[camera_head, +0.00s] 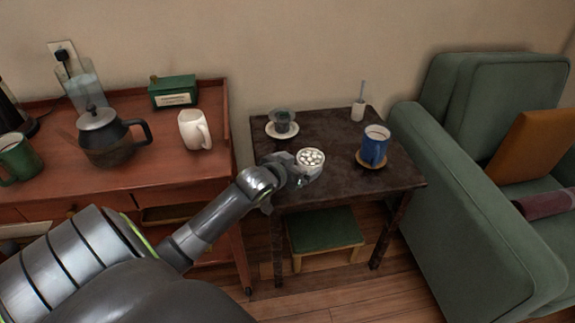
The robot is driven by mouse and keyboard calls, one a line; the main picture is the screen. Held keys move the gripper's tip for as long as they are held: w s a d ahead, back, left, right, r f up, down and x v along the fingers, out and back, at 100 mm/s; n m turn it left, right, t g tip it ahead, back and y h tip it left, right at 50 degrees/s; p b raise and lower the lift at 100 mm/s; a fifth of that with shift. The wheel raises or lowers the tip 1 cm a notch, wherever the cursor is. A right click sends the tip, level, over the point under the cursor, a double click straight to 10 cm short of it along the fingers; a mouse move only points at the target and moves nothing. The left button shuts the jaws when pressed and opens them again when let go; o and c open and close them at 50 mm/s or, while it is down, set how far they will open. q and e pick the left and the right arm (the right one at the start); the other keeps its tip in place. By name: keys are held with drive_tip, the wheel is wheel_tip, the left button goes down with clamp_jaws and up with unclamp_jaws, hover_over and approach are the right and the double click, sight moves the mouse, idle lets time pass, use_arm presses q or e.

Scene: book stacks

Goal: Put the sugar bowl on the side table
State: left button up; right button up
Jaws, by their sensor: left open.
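The sugar bowl (311,159), a small white bowl filled with white lumps, is at the front left part of the dark side table (335,183). My left gripper (303,172) is open at the bowl's near left side, with its fingers close around the bowl's lower part. The bowl looks upright. Its base is partly hidden by the gripper, and I cannot tell whether the fingers touch it. My right gripper is not in view.
On the side table are a blue mug (375,145) on a coaster, a glass cup (282,121) on a saucer and a small white holder (358,110). A green armchair (440,215) stands right. A reddish cabinet (150,175) with a kettle (103,138) and white mug (194,130) stands left.

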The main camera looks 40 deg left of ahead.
use_arm(q)
drive_tip(key=p+v, duration=0.1)
drive_tip(key=v, duration=0.5)
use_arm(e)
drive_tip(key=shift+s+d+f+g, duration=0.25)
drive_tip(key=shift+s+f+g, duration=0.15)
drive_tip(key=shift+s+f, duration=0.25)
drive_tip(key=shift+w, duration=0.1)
